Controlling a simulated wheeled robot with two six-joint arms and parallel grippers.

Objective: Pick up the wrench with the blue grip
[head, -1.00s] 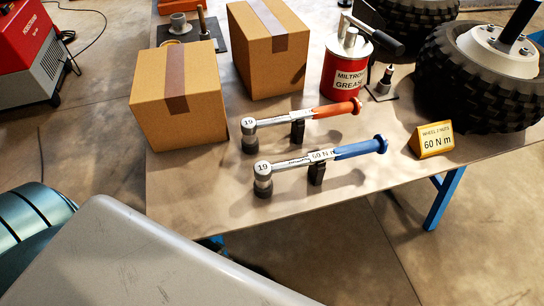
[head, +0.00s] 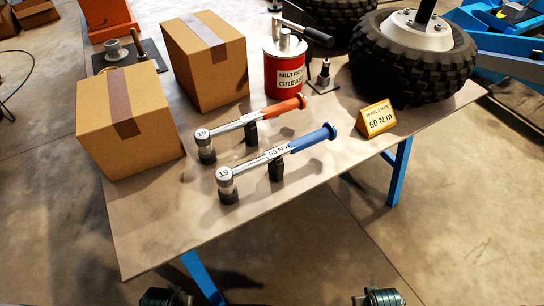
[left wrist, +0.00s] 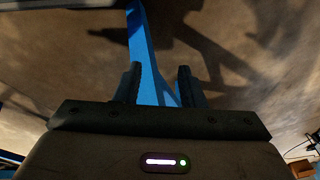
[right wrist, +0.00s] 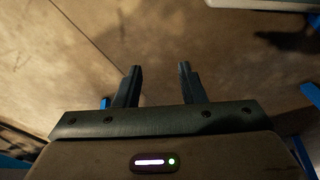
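The wrench with the blue grip (head: 313,139) lies near the front edge of the table in the head view, its round head marked 19 at left and its grip pointing to the right and back. It rests on a dark support block (head: 276,171). A similar wrench with an orange grip (head: 284,108) lies just behind it. My left gripper (left wrist: 158,80) is open and empty, with a blue table leg showing beyond its fingers. My right gripper (right wrist: 160,72) is open and empty over bare floor. Both are short of the table's front edge, away from the wrenches.
On the table (head: 160,240) stand two cardboard boxes (head: 125,125) (head: 208,65), a red grease can (head: 284,75), a yellow 60 N m sign (head: 377,119) and a large tyre (head: 415,70). The tabletop in front of the blue wrench is clear. Blue legs (head: 399,170) stand below.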

